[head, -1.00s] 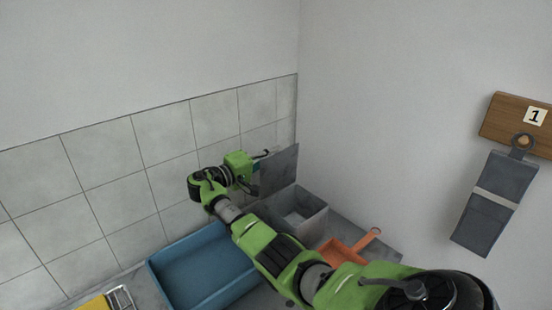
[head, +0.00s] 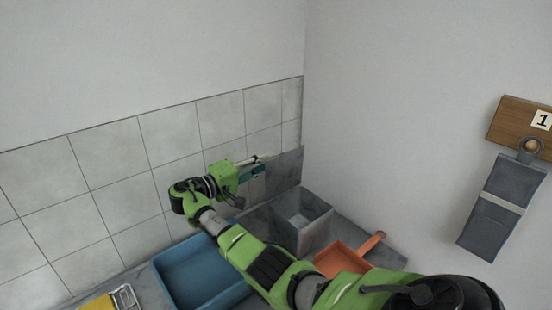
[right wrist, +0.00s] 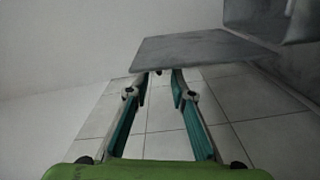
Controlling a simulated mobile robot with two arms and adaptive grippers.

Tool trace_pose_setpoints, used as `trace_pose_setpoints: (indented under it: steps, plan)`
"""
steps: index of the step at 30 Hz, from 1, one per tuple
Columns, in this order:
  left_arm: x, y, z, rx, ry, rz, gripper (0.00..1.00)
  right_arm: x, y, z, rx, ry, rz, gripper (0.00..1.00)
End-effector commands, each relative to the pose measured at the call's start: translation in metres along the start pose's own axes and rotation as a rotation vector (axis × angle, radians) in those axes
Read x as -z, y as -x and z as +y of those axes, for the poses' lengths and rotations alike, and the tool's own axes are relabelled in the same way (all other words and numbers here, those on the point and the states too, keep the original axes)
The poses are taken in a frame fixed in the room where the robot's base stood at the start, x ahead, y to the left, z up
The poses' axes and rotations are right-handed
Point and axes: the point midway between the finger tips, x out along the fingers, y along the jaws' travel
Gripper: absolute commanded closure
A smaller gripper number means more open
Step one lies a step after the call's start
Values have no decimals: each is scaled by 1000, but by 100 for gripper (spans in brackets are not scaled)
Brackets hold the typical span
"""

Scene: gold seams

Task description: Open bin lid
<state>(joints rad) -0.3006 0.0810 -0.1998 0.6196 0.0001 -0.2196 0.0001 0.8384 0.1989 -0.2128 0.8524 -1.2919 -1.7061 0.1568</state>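The grey bin (head: 303,222) stands on the counter near the corner of the walls, and its open top shows a hollow inside. Its flat grey lid (head: 284,172) stands raised, about upright, at the bin's back left side. In the right wrist view the lid (right wrist: 205,50) lies just beyond the fingertips, and part of the bin (right wrist: 270,18) shows at the top right. My right gripper (head: 262,164) is at the lid's left side, by the tiled wall. In the wrist view its teal fingers (right wrist: 159,77) are spread with nothing clearly between them. My left gripper is out of view.
A blue tray (head: 205,268) is left of the bin, partly behind my right arm. An orange dustpan (head: 342,260) lies at its right. A yellow item (head: 97,303) is at the lower left. A grey strap (head: 500,205) hangs from a wooden board (head: 510,118).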

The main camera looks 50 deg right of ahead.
Motion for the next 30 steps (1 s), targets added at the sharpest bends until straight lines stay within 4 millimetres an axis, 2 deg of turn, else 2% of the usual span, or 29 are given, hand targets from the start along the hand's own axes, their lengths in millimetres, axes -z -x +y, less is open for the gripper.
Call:
trace_pose_setpoints:
  steps: [3, 10, 30]
  plan:
    - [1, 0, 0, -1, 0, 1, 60, 1, 26, 0, 3, 0, 1, 78]
    - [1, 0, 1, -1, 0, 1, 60, 0, 53, 0, 1, 0, 1, 78]
    - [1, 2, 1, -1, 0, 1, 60, 1, 57, 2, 0, 0, 0, 78]
